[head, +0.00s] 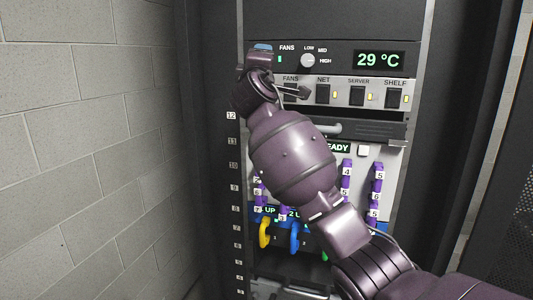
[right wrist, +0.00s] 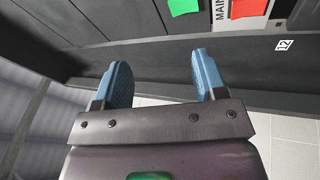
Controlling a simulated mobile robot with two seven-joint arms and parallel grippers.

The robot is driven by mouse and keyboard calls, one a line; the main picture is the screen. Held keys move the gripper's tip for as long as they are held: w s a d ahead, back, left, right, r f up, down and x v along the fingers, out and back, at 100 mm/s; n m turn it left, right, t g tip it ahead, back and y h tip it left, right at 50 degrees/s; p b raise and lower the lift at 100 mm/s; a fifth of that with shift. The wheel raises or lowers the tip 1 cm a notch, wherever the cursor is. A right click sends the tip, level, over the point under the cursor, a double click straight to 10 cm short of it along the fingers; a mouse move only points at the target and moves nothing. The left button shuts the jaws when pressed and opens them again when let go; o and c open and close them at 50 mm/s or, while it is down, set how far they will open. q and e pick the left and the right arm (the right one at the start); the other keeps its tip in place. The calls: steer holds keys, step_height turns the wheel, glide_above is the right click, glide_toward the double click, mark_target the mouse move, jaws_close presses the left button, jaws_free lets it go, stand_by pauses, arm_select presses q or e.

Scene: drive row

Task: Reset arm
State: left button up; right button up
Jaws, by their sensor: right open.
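My right arm comes in from the lower right of the head view and reaches up in front of the equipment rack. My right gripper (right wrist: 160,62) shows in the right wrist view with its two blue fingers apart and nothing between them. In the head view only a little blue of that gripper (head: 263,47) shows, at the upper left of the rack beside the FANS label; the wrist hides the rest. My left gripper is in neither view.
The switch row (head: 355,95) and the 29 °C display (head: 379,60) lie right of my wrist. Purple numbered handles (head: 376,190), a yellow loop (head: 265,234) and a blue loop (head: 295,238) sit lower. A block wall (head: 90,130) stands left. Green (right wrist: 183,7) and red (right wrist: 249,8) tags show in the wrist view.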

steer(key=s+d+f+m+g+y, duration=0.1)
steer(key=s+d+f+m+y, duration=0.25)
steer(key=f, duration=0.85)
steer(key=s+d+f+m+g, duration=0.1)
steer(key=s+d+f+m, duration=0.25)
steer(key=d+f, duration=0.65)
steer(key=s+d+f+m+g+y, duration=0.1)
steer(key=s+d+f+m+y, duration=0.2)
steer(key=f, duration=1.2)
steer(key=s+d+f+m+g+h, duration=0.1)
steer(key=s+d+f, duration=0.3)
steer(key=s+f, duration=0.6)
steer(key=s+d+f+m+g+h, duration=0.2)
steer(key=s+d+f+g, duration=0.1)
steer(key=s+f, duration=0.7)
steer(key=s+d+f+m+g+h, duration=0.1)
steer(key=s+d+f, duration=0.4)
steer(key=s+f, duration=0.5)
steer(key=s+g+h, duration=0.1)
steer(key=s+g, duration=0.1)
steer(key=s, duration=0.1)
steer(key=shift+s+d+m, duration=0.15)
steer(key=shift+s+m, duration=0.1)
steer(key=shift+m, duration=0.05)
